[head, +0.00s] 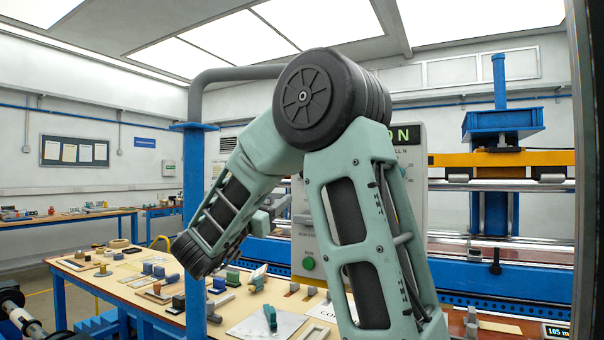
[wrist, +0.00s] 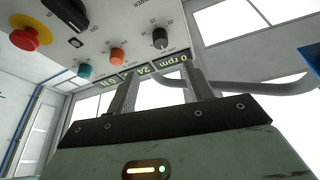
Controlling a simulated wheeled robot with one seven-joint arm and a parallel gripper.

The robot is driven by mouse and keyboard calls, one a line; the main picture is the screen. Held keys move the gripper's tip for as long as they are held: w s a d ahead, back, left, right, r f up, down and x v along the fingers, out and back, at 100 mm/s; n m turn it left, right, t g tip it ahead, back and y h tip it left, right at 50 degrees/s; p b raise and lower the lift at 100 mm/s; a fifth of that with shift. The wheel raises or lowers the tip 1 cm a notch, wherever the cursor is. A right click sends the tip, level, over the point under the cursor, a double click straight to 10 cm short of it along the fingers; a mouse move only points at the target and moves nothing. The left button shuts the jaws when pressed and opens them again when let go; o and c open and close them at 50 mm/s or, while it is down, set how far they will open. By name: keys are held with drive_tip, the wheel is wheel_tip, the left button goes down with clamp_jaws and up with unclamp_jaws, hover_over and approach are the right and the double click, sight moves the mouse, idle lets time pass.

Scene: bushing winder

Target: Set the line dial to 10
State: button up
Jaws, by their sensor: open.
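The control panel (head: 412,190) stands behind my arm in the head view, which hides much of its face. In the wrist view the panel face (wrist: 108,25) is tilted and carries a teal knob (wrist: 84,71), an orange knob (wrist: 117,56) and a dark knob (wrist: 160,38) with a numbered scale. I cannot read which one is the line dial. Green readouts (wrist: 150,68) beside the knobs include "0 rpm" and "24". My gripper (wrist: 158,78) is open and empty, its fingers spread in front of the readouts and apart from the knobs.
A red emergency button (wrist: 30,35) on a yellow base and a black switch (wrist: 68,12) sit near the knobs. A green button (head: 308,262) is low on the panel. A cluttered workbench (head: 110,280) lies left; a blue press (head: 502,125) stands right.

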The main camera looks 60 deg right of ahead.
sight(302, 176)
drive_tip(key=p+x, duration=0.5)
drive_tip(key=x, duration=0.9)
drive_tip(key=c, duration=1)
